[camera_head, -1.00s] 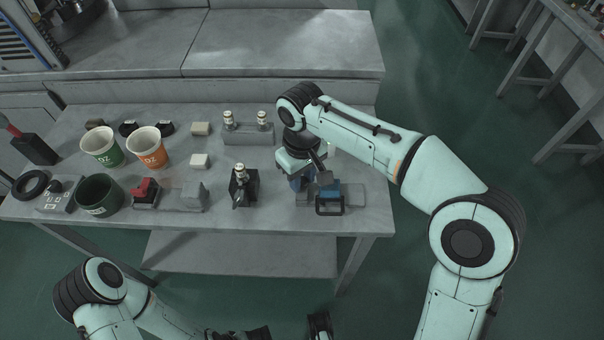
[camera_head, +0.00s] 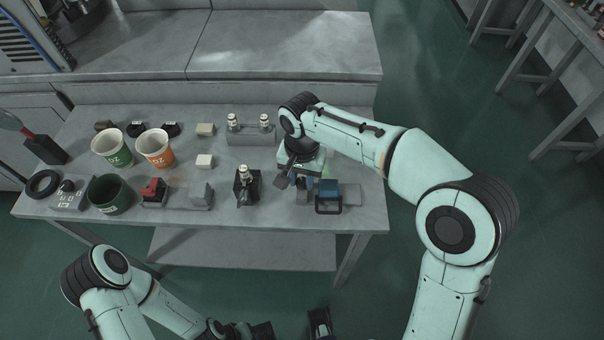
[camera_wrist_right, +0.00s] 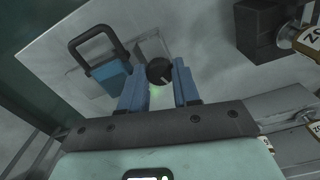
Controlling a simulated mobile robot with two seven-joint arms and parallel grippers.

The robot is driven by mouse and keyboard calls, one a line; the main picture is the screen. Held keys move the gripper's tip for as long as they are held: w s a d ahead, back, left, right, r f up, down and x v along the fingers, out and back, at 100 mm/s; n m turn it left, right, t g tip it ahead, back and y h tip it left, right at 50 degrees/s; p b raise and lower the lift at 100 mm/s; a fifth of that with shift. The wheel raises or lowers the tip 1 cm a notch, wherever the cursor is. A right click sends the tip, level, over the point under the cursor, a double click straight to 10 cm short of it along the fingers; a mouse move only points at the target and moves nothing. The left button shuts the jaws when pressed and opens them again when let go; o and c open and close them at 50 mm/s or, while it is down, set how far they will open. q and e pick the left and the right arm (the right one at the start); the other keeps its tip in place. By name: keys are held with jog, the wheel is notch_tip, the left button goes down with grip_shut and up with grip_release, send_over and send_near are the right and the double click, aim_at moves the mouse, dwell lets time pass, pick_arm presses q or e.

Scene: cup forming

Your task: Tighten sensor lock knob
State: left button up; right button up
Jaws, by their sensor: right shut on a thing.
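The knob (camera_wrist_right: 160,71) is black and round with a light line on its face, seen in the right wrist view. The blue fingers of my right gripper (camera_wrist_right: 161,84) stand on both sides of it and are shut on it. In the head view my right gripper (camera_head: 303,184) points down at the right part of the table, and its own wrist hides the knob. A blue block with a black loop handle (camera_head: 328,196) is beside it; it also shows in the right wrist view (camera_wrist_right: 110,74). My left arm (camera_head: 110,285) is low at the left; its fingers are unclear.
Behind is a grey rack (camera_head: 250,135) with two small bottles. Paper cups (camera_head: 154,148), a dark green cup (camera_head: 109,195) and small blocks fill the table's left half. The table's front right corner (camera_head: 372,215) is clear.

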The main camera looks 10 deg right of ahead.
aim_at(302, 181)
jog(key=m+p, duration=0.1)
jog(key=m, duration=0.3)
jog(key=shift+r, duration=0.15)
pick_arm(q)
jog(key=shift+w+r, duration=0.25)
jog(key=shift+r, duration=0.6)
pick_arm(e)
jog(key=shift+w+m, duration=0.1)
jog(key=shift+m, duration=1.8)
jog(key=o, duration=1.1)
jog(key=shift+c, duration=0.2)
pick_arm(q)
jog(key=r+p, duration=0.1)
jog(key=w+r+p, duration=0.1)
jog(key=p, duration=0.1)
jog(key=shift+r, duration=0.3)
pick_arm(e)
notch_tip(302, 181, up, 13)
jog(key=shift+r, duration=0.15)
pick_arm(q)
jog(key=shift+s, duration=0.1)
